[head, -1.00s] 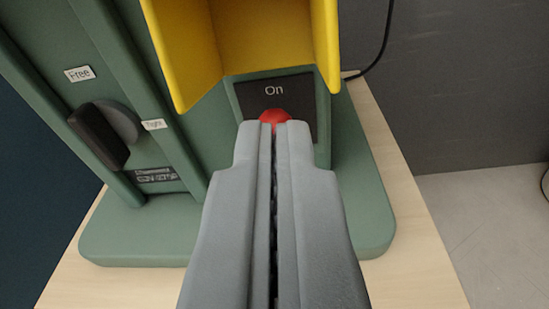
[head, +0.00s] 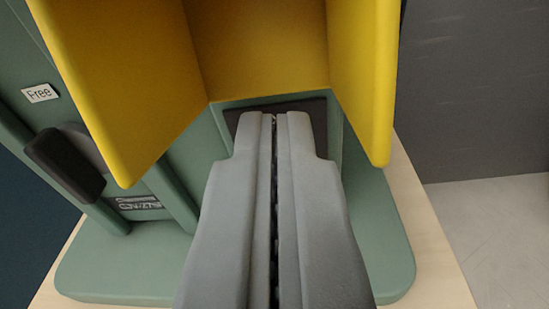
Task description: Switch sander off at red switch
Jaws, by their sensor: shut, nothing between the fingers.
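The green sander (head: 372,225) stands on a pale wooden top. Its dark switch plate (head: 318,112) is set in the front, below the yellow guard (head: 262,50). My gripper (head: 275,118) is shut and empty. Its fingertips are in front of the switch plate and cover most of it. The red switch and the "On" label are hidden behind the fingers. I cannot tell whether the tips touch the switch.
The yellow guard's side walls stick out left and right above my fingers. A dark lever (head: 64,165) with a "Free" label (head: 40,93) is at the left. A grey wall (head: 470,90) and open floor (head: 490,235) lie to the right.

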